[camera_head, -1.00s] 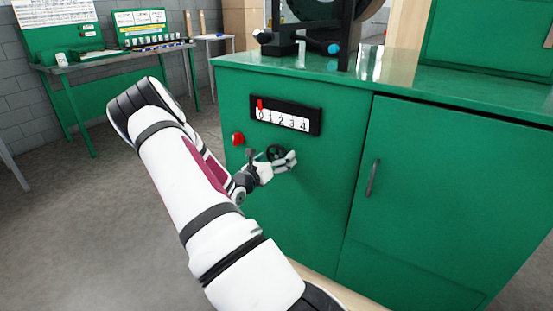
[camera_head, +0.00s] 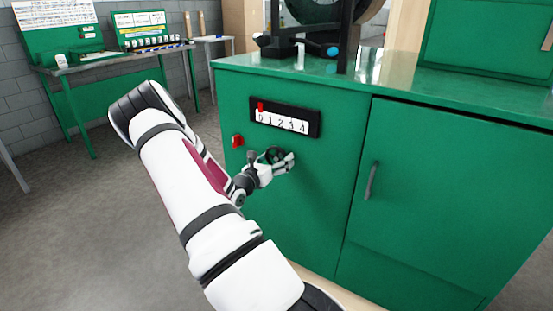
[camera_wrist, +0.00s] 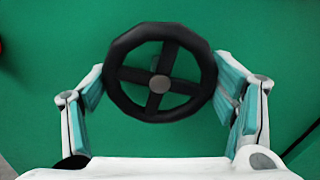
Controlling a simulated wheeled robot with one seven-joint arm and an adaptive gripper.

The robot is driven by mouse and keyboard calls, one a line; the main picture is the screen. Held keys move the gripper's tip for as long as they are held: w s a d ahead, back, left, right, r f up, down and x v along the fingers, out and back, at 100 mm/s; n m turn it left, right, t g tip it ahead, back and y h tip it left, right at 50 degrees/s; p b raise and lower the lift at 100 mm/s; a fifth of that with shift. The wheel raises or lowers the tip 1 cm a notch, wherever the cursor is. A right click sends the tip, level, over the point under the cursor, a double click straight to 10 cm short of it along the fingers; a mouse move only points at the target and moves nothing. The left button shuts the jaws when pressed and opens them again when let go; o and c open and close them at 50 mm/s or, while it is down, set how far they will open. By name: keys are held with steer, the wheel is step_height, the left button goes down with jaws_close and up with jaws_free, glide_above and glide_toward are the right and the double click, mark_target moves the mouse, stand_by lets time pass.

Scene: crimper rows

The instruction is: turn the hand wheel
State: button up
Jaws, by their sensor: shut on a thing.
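The black hand wheel (camera_head: 273,154) is on the front of the green cabinet. It has a rim, spokes and a grey hub, and fills the middle of the wrist view (camera_wrist: 160,84). My gripper (camera_head: 278,163) is at the wheel. In the wrist view its teal-padded fingers (camera_wrist: 160,88) stand on the left and right of the rim, shut on it. Above the wheel is a black-framed scale (camera_head: 285,119) marked 0 to 4. Its red pointer (camera_head: 261,106) is near the 0.
A red knob (camera_head: 237,141) is left of the wheel. A cabinet door with a handle (camera_head: 371,181) is to the right. A black-framed machine (camera_head: 315,30) stands on the green cabinet top (camera_head: 440,88). A green workbench (camera_head: 100,60) is at the back left, with open floor before it.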

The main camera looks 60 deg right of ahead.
steer(key=m+p, duration=0.2)
steer(key=m, duration=0.2)
steer(key=shift+r, duration=0.1)
steer(key=m+p, duration=0.3)
steer(key=m, duration=0.1)
steer(key=shift+m, duration=0.3)
steer(key=m+p, duration=0.3)
steer(key=m, duration=0.1)
steer(key=shift+m, duration=0.3)
steer(key=m+p, duration=0.4)
steer(key=shift+s+m, duration=0.1)
steer(key=shift+m, duration=0.2)
steer(key=m+p, duration=0.4)
steer(key=shift+m, duration=0.3)
steer(key=m+p, duration=0.4)
steer(key=shift+p, duration=0.35)
steer(key=m+p, duration=0.3)
steer(key=m, duration=0.1)
steer(key=shift+m, duration=0.4)
steer(key=shift+m+p, duration=1.2)
steer(key=shift+m, duration=0.4)
steer(key=shift+f, duration=0.2)
